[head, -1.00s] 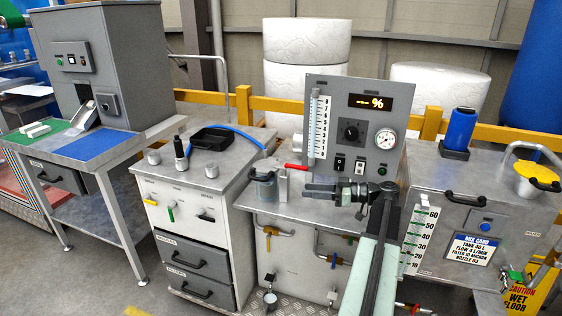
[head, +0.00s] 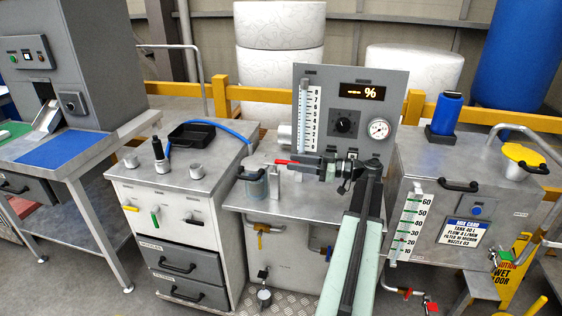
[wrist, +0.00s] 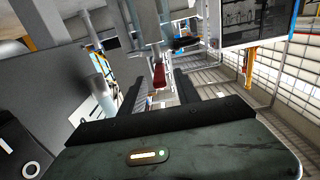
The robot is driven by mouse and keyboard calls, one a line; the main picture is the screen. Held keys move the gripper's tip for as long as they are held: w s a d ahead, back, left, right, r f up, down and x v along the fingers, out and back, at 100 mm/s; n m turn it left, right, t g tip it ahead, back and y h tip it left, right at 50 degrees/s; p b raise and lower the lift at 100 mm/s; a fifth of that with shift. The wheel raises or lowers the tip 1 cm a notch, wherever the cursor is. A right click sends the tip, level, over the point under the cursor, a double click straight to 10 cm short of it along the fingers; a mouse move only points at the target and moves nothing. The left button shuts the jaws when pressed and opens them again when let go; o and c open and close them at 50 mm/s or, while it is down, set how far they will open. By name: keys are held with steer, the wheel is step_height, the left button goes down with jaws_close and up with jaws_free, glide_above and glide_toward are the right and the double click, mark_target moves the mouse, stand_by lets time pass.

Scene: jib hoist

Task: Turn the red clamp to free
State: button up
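The red clamp lever (head: 283,162) points left from a grey metal block (head: 274,178) on the steel bench, beside a clear jar. In the wrist view, the end of the red lever (wrist: 159,75) shows at the far end of the gap between my two dark fingers. My gripper (head: 298,160) comes in from the right, level with the lever and very close to its right end. Its fingers (wrist: 160,90) are apart, with nothing gripped between them. I cannot tell whether a finger touches the lever.
A grey panel (head: 393,88) with a display, dial and gauge stands behind my gripper. A jar (head: 255,186) with a black handle stands left of the clamp. A black tray (head: 192,133) sits on the left cabinet. A blue cylinder (head: 447,110) stands at right.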

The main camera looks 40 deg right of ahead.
mark_target(284, 161)
steer(key=x, duration=0.4)
steer(key=shift+w+a, duration=0.2)
steer(key=shift+w, duration=0.1)
jaws_close()
stand_by(1.1)
